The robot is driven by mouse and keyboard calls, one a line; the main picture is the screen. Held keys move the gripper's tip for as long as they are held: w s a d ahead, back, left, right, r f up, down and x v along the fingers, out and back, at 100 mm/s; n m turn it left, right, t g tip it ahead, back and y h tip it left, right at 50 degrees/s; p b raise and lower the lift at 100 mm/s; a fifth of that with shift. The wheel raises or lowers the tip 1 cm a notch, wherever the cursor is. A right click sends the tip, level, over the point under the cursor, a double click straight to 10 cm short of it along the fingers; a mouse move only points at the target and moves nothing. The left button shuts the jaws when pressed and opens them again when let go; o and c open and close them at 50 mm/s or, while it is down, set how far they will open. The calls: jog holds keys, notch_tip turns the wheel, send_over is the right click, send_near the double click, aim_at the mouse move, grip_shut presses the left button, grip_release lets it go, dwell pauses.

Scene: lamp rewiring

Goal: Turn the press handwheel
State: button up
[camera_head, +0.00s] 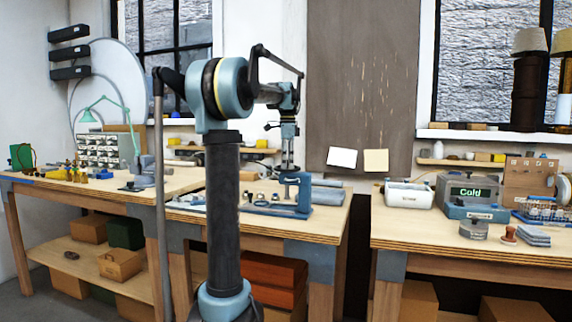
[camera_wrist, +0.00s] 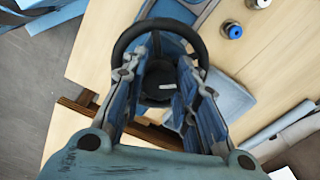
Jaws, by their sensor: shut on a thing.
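The press (camera_head: 295,198) is a blue frame standing on the middle workbench in the head view. My gripper (camera_head: 288,128) reaches down over it from above. In the wrist view, the press handwheel is a black ring (camera_wrist: 160,25) with a dark hub in its middle. My gripper (camera_wrist: 168,75) has one blue finger on each side of the hub, within the ring's outline, and is shut on the handwheel. The fingers hide the near part of the ring, and I cannot tell exactly where the fingertips touch.
A blue-topped bottle (camera_wrist: 235,31) and another small round part (camera_wrist: 258,3) stand on the bench right of the handwheel. A grey-blue pad (camera_wrist: 232,95) lies near the press.

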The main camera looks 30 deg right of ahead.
jog(key=n, duration=0.6)
jog(key=shift+w+n, duration=0.2)
jog(key=shift+n, duration=0.2)
jog(key=n, duration=0.3)
jog(key=shift+n, duration=0.4)
jog(key=n, duration=0.3)
jog(key=shift+n, duration=0.3)
jog(key=n, duration=0.3)
jog(key=shift+n, duration=0.3)
jog(key=n, duration=0.3)
jog(key=shift+a+n, duration=0.1)
jog(key=shift+n, duration=0.2)
jog(key=n, duration=0.6)
jog(key=shift+n, duration=0.4)
